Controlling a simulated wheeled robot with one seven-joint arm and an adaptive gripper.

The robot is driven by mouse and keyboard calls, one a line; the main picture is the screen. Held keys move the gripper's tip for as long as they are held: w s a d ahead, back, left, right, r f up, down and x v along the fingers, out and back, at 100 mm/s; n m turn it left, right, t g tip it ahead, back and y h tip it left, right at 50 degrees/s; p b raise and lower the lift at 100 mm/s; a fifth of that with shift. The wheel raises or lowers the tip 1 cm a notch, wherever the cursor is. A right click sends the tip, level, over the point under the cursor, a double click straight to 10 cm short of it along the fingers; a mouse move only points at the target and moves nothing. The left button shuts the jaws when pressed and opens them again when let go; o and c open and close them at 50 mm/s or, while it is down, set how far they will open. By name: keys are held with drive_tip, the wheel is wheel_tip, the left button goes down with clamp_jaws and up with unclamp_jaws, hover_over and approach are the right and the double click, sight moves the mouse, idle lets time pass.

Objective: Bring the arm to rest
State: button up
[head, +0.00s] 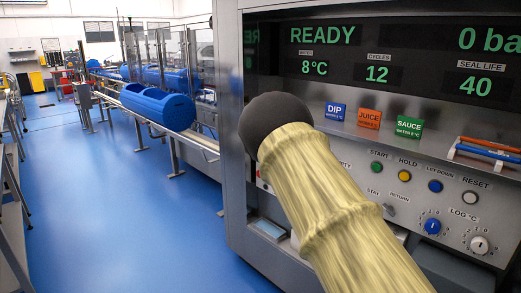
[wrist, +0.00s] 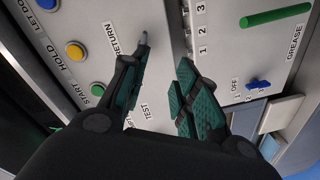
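My gripper (wrist: 163,62) shows in the wrist view with its two teal-padded black fingers apart and nothing between them. It is in front of the machine's control panel (wrist: 165,20). A small grey lever (wrist: 144,38) by the RETURN label shows just past the left fingertip; I cannot tell whether they touch. In the head view my arm in a yellow sleeve crosses the front of the panel, and the gripper is hidden. The grey STAY/RETURN lever (head: 389,210) shows right of the sleeve.
The machine's display (head: 385,60) reads READY. Green (head: 376,167), yellow (head: 404,176) and blue (head: 435,186) buttons line the panel. Orange and blue rods (head: 488,150) rest on it at right. Blue tubs (head: 158,107) stand on a conveyor at left. The blue floor (head: 110,220) is clear.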

drive_tip(key=s+a+f+g+y, duration=0.3)
drive_tip(key=s+f+y, duration=0.1)
drive_tip(key=s+f, duration=0.75)
drive_tip(key=s+a+f+g+y, duration=0.35)
drive_tip(key=s+f, duration=0.55)
drive_tip(key=f, duration=0.5)
drive_tip(key=s+a+f+m+g+y, duration=0.1)
drive_tip(key=s+a, duration=0.5)
drive_tip(key=s, duration=0.6)
drive_tip(key=s+a+f+m+g+y, duration=0.1)
drive_tip(key=s+a+f+g+y, duration=0.3)
drive_tip(key=s, duration=0.8)
drive_tip(key=shift+s+a+f+m, duration=0.25)
drive_tip(key=shift+a+f+m, duration=0.15)
drive_tip(key=shift+a+f, duration=0.55)
